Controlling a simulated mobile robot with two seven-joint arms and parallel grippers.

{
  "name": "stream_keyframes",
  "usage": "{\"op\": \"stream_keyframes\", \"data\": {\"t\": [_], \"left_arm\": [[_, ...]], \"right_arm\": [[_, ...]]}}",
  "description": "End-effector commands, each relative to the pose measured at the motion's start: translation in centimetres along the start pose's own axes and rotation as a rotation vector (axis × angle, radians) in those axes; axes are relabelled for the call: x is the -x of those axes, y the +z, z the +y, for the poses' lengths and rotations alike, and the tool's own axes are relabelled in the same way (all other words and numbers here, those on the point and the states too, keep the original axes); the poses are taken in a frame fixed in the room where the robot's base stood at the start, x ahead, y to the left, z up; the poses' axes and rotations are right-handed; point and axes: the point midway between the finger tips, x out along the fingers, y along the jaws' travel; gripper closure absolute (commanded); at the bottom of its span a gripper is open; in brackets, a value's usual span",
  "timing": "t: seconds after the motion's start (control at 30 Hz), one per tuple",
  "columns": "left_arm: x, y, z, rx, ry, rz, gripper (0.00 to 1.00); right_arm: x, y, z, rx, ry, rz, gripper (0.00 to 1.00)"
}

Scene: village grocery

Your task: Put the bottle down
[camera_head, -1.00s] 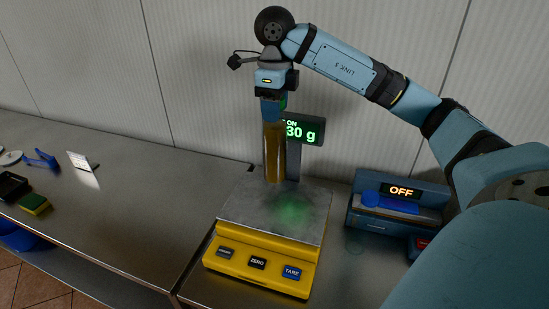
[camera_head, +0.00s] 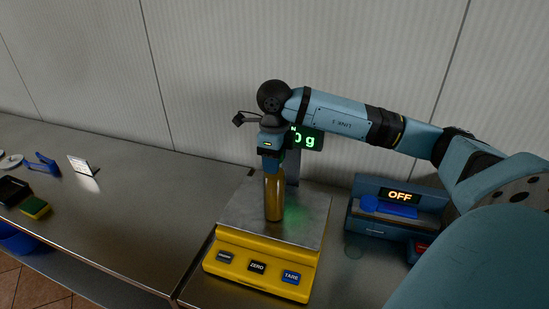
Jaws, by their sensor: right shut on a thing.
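An amber-brown bottle (camera_head: 273,197) is upright over the metal plate of the yellow scale (camera_head: 243,258). Its lower end looks at or just above the plate; I cannot tell whether it touches. My right gripper (camera_head: 270,164) comes down from above and is shut on the bottle's top, which the gripper hides. The scale's display (camera_head: 307,139) stands behind and is partly covered by the gripper; the visible part reads "0 g". My left gripper is not in view.
A blue device (camera_head: 396,208) with an "OFF" display stands right of the scale. A sponge (camera_head: 35,207), a small white card stand (camera_head: 82,165) and a blue item (camera_head: 42,163) lie at the far left. The counter between is clear.

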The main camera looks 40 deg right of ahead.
Motion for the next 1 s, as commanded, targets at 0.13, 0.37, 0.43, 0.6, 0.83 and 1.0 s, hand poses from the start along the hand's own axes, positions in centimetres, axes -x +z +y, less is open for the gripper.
{"op": "stream_keyframes", "data": {"t": [0.13, 0.37, 0.43, 0.6, 0.83, 1.0], "left_arm": [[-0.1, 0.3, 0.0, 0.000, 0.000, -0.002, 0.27], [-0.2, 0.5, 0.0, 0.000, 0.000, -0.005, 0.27], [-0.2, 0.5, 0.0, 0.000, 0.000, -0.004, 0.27], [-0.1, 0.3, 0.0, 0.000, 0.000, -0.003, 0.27], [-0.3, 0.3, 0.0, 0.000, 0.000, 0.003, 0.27], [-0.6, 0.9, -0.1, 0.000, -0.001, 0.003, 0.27]], "right_arm": [[-0.1, 0.0, 0.0, 0.000, 0.000, -0.001, 1.00], [-0.2, 0.0, 0.0, 0.000, 0.000, 0.001, 0.29], [-0.2, 0.0, 0.0, 0.000, 0.000, 0.001, 0.29], [-0.2, 0.0, 0.0, 0.000, 0.001, 0.001, 0.29], [2.0, 0.1, 0.0, 0.001, -0.002, -0.004, 0.29], [5.9, 0.1, 0.0, 0.000, -0.002, -0.005, 0.29]]}}
